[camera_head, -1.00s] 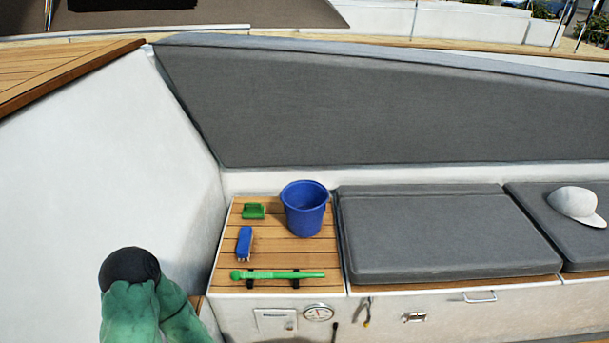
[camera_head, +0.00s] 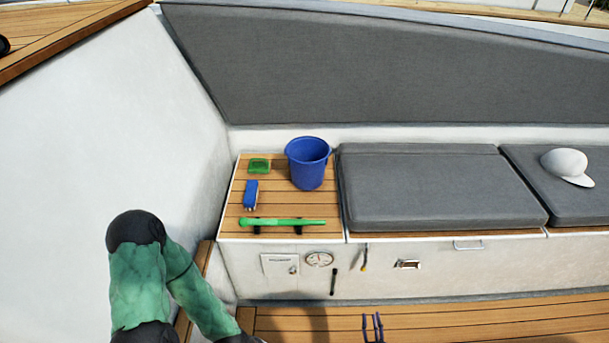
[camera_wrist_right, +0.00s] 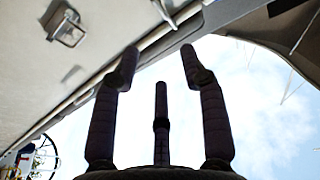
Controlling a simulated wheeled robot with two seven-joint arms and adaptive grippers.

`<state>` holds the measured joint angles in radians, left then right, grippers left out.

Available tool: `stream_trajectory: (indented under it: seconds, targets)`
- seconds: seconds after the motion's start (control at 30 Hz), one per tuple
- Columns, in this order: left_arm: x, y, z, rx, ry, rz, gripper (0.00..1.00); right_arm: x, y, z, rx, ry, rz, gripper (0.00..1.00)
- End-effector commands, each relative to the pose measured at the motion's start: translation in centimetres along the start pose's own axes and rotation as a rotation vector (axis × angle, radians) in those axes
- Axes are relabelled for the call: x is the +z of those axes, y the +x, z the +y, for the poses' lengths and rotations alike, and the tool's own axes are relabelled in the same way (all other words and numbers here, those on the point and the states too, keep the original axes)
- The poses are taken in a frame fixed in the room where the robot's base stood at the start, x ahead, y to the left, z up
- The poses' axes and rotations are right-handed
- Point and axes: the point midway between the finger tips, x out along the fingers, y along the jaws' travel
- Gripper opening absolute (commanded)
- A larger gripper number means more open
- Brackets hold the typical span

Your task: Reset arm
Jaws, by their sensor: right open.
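My right gripper (camera_head: 373,322) shows at the bottom of the head view, its dark fingers pointing up over the wooden floor. In the right wrist view it (camera_wrist_right: 158,60) is open and empty, with its fingers spread against sky and pale panel. My left arm (camera_head: 140,270), with green sleeve and dark joints, is bent at the lower left. Its gripper is out of the picture.
A slatted wooden top (camera_head: 270,205) carries a blue bucket (camera_head: 308,168), a green block-shaped item (camera_head: 259,166), a blue item (camera_head: 251,194) and a green bar (camera_head: 283,222). Grey cushions (camera_head: 435,190) lie to the right, with a white cap (camera_head: 567,166). The wooden floor (camera_head: 480,322) in front looks clear.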

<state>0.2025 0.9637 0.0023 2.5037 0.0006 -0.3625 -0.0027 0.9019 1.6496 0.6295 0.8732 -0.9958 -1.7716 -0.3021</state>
Motion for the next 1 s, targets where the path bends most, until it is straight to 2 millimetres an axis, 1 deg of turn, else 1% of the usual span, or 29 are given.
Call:
stream_trajectory:
  seconds: [0.03, 0.27, 0.4, 0.5, 0.57, 0.67, 0.77, 0.87, 0.97, 1.0]
  targets:
    - [0.0, -0.2, 0.1, 0.000, 0.000, 0.000, 0.39, 0.0, 0.8, -0.1, -0.006, 0.008, -0.029, 0.44]
    - [0.0, -0.8, 0.3, 0.000, 0.000, 0.000, 0.39, 0.6, 3.9, -0.8, -0.024, 0.068, -0.223, 0.44]
    - [0.0, -1.3, 0.5, 0.000, 0.000, 0.000, 0.39, 0.6, 5.8, -2.1, -0.041, 0.125, -0.415, 0.44]
    - [0.0, -1.7, 0.6, 0.000, 0.000, 0.000, 0.39, 0.1, 6.3, -3.5, -0.049, 0.169, -0.565, 0.44]
    - [0.1, -1.9, 0.7, 0.000, 0.000, 0.000, 0.39, -0.4, 6.3, -4.5, -0.054, 0.194, -0.656, 0.44]
    - [0.1, -2.3, 0.8, 0.000, 0.000, 0.000, 0.39, -1.7, 5.6, -6.3, -0.060, 0.235, -0.809, 0.44]
    - [0.1, -2.7, 1.0, 0.000, 0.000, 0.000, 0.39, -3.6, 4.2, -8.2, -0.062, 0.272, -0.962, 0.44]
    - [0.1, -3.1, 1.1, 0.000, 0.000, 0.000, 0.39, -6.1, 2.1, -10.2, -0.059, 0.308, -1.118, 0.44]
    - [0.1, -3.5, 1.2, 0.000, 0.000, 0.000, 0.39, -9.1, -0.8, -12.1, -0.053, 0.341, -1.274, 0.44]
    - [0.1, -3.6, 1.3, 0.000, 0.000, 0.000, 0.39, -10.5, -2.1, -12.9, -0.049, 0.353, -1.337, 0.44]
